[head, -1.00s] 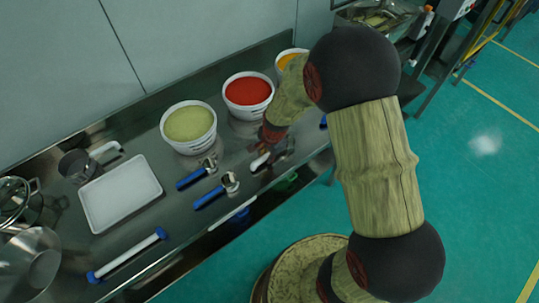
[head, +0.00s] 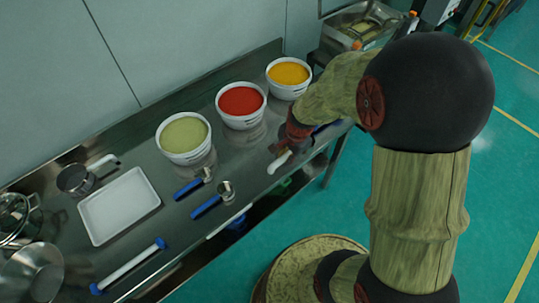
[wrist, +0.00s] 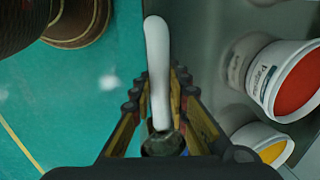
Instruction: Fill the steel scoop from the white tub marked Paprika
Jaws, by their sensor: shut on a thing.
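The white tub marked Paprika (head: 243,123) stands on the steel table, full of red powder. In the wrist view its label faces my gripper, and the tub (wrist: 262,88) is at the right. My gripper (head: 291,143) is at the table's front edge, to the right of and in front of the Paprika tub. It is shut on the white handle of the steel scoop (head: 279,162). In the wrist view the handle (wrist: 157,60) stands between the fingers (wrist: 157,92). A little dark metal shows at its near end; the scoop's bowl is mostly hidden.
A tub of yellow powder (head: 289,91) stands to the right of the Paprika tub, and a tub of pale green powder (head: 184,157) to its left. Two blue-handled scoops (head: 206,207) lie in front. A white tray (head: 88,222) and pots are further left.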

